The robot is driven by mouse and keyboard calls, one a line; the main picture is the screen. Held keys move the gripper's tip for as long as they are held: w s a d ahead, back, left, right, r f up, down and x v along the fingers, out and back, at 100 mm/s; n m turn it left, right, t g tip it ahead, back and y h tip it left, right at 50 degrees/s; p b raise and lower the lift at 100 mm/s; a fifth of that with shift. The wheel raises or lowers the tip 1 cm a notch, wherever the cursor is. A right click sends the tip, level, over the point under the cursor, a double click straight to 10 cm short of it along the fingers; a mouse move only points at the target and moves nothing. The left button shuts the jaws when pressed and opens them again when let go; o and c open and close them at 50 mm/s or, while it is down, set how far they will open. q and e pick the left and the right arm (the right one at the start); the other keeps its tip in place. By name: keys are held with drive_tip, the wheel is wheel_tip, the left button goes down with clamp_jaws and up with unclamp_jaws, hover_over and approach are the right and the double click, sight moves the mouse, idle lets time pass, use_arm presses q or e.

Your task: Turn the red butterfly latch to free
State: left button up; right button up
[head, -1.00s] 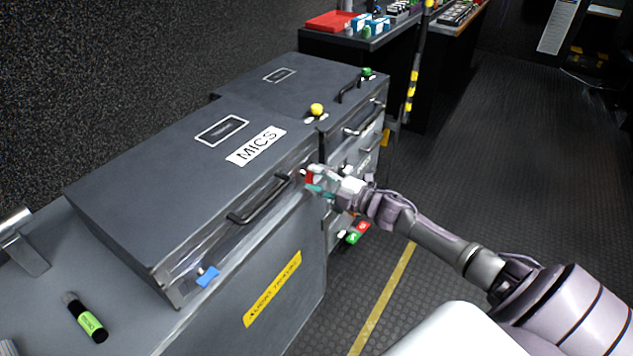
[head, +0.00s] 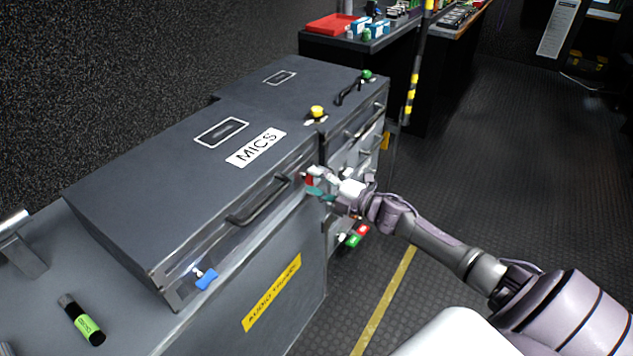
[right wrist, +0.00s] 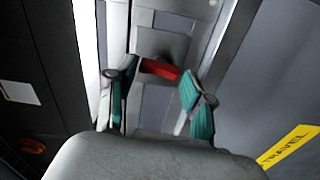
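The red butterfly latch (right wrist: 160,68) is on the front of the grey MICS case (head: 190,170), at its right-hand end near the seam with the neighbouring case. In the head view the latch (head: 310,181) is partly hidden by my right gripper (head: 316,183). In the right wrist view the teal pads of my right gripper (right wrist: 158,82) stand at both ends of the red latch and appear to touch it. The latch lies slightly tilted there. My left gripper is out of view.
A blue butterfly latch (head: 206,279) is at the lid's left front corner. A black handle (head: 258,202) lies left of my gripper. A yellow knob (head: 317,111) sits above. The floor (head: 480,180) to the right is clear.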

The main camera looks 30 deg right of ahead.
drive_tip(key=shift+o, duration=0.8)
drive_tip(key=v, duration=1.2)
